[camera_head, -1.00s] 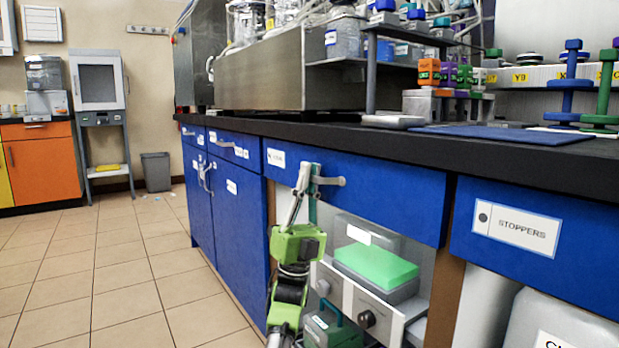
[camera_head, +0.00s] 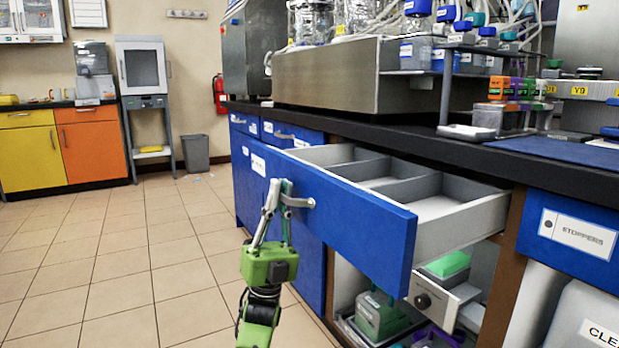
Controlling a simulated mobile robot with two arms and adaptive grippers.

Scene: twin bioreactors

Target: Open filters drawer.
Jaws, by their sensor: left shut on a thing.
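A drawer with a blue front (camera_head: 355,222) is pulled out from under the black bench top. Its grey inside (camera_head: 440,208) shows several compartments, which look empty. Its label (camera_head: 258,165) is too small to read. My left gripper (camera_head: 285,190), green with grey fingers, is shut on the grey drawer handle (camera_head: 299,202) at the front's left part. My right gripper is not in view.
A drawer labelled STOPPERS (camera_head: 577,233) is shut at the right. Below the open drawer stand a green-lidded box (camera_head: 447,265) and a green case (camera_head: 380,316). Bioreactor equipment (camera_head: 340,80) stands on the bench. The tiled floor (camera_head: 130,240) at the left is clear.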

